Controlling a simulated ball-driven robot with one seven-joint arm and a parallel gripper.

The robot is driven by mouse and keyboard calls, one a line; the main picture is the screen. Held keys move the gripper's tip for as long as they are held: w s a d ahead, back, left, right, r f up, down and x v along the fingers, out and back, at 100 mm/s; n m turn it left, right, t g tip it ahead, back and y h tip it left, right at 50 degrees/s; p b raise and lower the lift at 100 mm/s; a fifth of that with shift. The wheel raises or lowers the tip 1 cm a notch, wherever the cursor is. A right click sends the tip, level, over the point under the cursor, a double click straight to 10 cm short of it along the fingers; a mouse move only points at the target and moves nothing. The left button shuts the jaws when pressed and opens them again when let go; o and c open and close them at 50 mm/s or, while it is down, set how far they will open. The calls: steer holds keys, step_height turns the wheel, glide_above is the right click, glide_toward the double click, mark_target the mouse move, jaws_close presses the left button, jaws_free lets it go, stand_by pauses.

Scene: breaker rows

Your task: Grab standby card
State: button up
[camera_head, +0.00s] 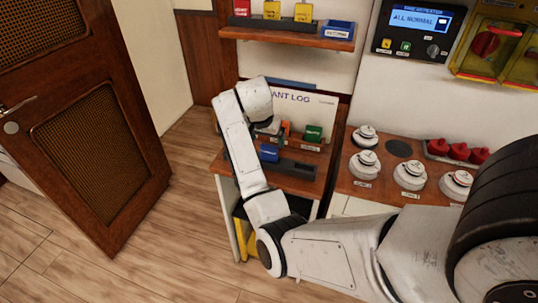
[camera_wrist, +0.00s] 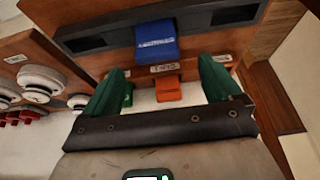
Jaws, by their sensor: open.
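A blue card (camera_head: 269,153) with white lettering too blurred to read stands in a dark rack (camera_head: 298,168) on the wooden desk. I cannot confirm that it is the standby card. In the wrist view the blue card (camera_wrist: 156,40) lies ahead of my gripper (camera_wrist: 162,68), roughly between the lines of its two green fingers. The fingers are open, with nothing held between them. An orange card (camera_wrist: 168,92) shows between the fingers, nearer the palm. A green card (camera_head: 314,132) stands further back on the desk.
Right of the desk, a counter (camera_head: 376,187) carries several white round devices and red ones. A panel reading "ALL NORMAL" (camera_head: 414,20) hangs above. A brown door (camera_head: 90,130) stands left; floor between is clear.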

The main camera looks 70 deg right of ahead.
mark_target(269, 146)
steer(key=x, duration=0.4)
steer(key=shift+s+a+f+p, duration=0.15)
steer(key=shift+p, duration=0.25)
steer(key=c, duration=1.4)
steer(key=shift+c, duration=0.2)
